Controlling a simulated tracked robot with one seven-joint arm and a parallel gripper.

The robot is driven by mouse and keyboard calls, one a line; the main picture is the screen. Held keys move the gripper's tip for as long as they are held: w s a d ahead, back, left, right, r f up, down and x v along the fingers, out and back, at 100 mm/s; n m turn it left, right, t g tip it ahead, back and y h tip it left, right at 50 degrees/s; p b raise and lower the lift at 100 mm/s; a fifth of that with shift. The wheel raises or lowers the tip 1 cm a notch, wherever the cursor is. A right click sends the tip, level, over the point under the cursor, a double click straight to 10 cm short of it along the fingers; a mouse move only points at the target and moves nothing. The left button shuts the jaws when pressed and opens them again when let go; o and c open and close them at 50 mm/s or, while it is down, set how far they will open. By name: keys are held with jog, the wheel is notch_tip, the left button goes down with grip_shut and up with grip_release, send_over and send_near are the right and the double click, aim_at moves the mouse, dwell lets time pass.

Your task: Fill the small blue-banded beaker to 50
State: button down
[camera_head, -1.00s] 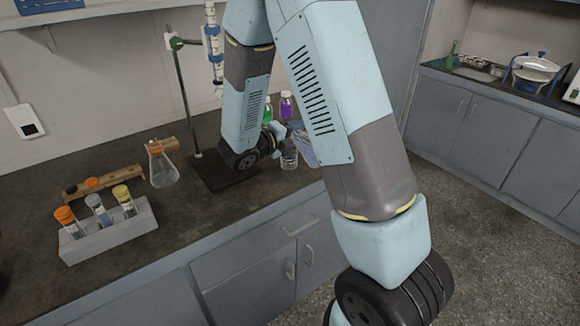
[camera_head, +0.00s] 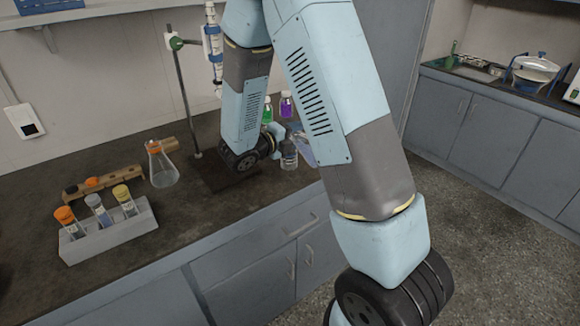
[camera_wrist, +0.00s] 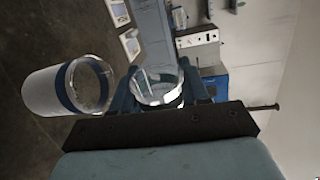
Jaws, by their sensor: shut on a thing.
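My gripper (camera_head: 287,143) is shut on a small clear glass beaker (camera_head: 289,158), held beside the base of the clamp stand near the bench's right end. In the wrist view the held beaker (camera_wrist: 157,88) sits between the two blue fingers with its round rim facing the camera; a dark blue band shows faintly below the rim. Its liquid level cannot be read. A second cylindrical vessel (camera_wrist: 42,92) with a dark blue band stands apart, left of the gripper in the wrist view. I cannot pick it out in the head view.
A clamp stand (camera_head: 182,95) holds a burette (camera_head: 214,45). Purple (camera_head: 286,106) and green (camera_head: 267,112) bottles stand behind my gripper. A flask (camera_head: 161,168), a wooden rack (camera_head: 105,181) and a grey tube rack (camera_head: 112,238) occupy the left bench.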

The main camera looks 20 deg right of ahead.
jog(key=shift+f+n, duration=0.25)
jog(key=shift+n, duration=0.05)
dwell(1.3)
jog(key=shift+w+n, duration=0.1)
jog(key=shift+n, duration=0.2)
dwell(1.0)
jog(key=shift+s+d+r+m, duration=0.1)
jog(key=shift+s+r+m, duration=0.1)
jog(key=shift+r+m, duration=0.7)
jog(key=shift+s+f+m, duration=0.1)
jog(key=shift+f+m, duration=0.45)
jog(key=shift+m, duration=0.45)
jog(key=shift+m, duration=0.3)
